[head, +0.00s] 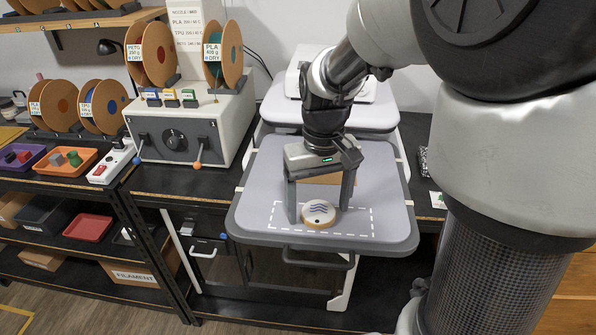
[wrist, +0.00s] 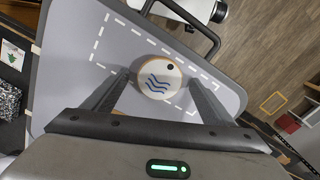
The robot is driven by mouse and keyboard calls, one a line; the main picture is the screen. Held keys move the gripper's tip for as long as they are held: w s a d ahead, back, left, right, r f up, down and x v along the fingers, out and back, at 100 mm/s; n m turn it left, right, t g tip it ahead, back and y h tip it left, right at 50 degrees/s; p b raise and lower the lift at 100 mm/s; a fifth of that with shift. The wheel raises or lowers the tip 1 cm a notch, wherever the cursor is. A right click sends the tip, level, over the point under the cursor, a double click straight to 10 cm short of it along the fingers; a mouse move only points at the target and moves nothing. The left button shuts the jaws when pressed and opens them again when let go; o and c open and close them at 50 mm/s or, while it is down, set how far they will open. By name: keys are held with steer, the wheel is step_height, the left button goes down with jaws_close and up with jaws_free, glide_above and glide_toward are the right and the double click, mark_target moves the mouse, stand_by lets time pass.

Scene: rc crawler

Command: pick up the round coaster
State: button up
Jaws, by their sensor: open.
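The round coaster (head: 319,211) has a white top with dark blue wavy lines, a black dot and a tan rim. It lies flat on the grey tray (head: 385,180), at the dashed white outline near the tray's front edge. In the wrist view, the coaster (wrist: 158,83) shows between the fingertips. My gripper (head: 319,215) points down over the tray, open, with one finger on each side of the coaster. In the wrist view, my gripper (wrist: 159,78) holds nothing.
A tan object (head: 322,179), partly hidden by my gripper, shows behind the coaster. A dark handle bar (head: 318,257) runs below the tray's front edge. A spool machine (head: 195,125) stands to the left. Bare tray surrounds the dashed outline.

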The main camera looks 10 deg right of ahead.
steer(key=shift+c, duration=0.3)
steer(key=c, duration=1.1)
steer(key=shift+o, duration=0.2)
steer(key=shift+r, duration=0.15)
